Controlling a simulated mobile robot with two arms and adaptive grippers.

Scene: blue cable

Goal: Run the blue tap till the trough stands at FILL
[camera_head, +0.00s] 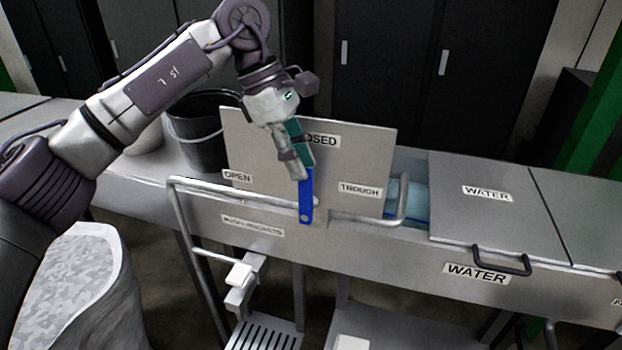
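The blue tap lever (306,203) stands roughly upright in front of a grey panel (350,165), with a round hole at its lower end. The panel carries an OPEN label (237,175) at left, a partly hidden CLOSED label (322,141) at top and a TROUGH label (360,190) at right. My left gripper (301,172) points down at the lever's upper end and hides it. I cannot tell whether its fingers are closed on the lever. Pale blue water (407,193) shows in the trough gap right of the panel. No FILL mark is readable. My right gripper is out of view.
A bent metal rail (240,191) runs in front of the panel. A grey lid labelled WATER (510,225) with a dark handle (502,262) covers the right side. A dark bucket (197,135) stands behind left. A pale sack-like container (80,290) is at lower left.

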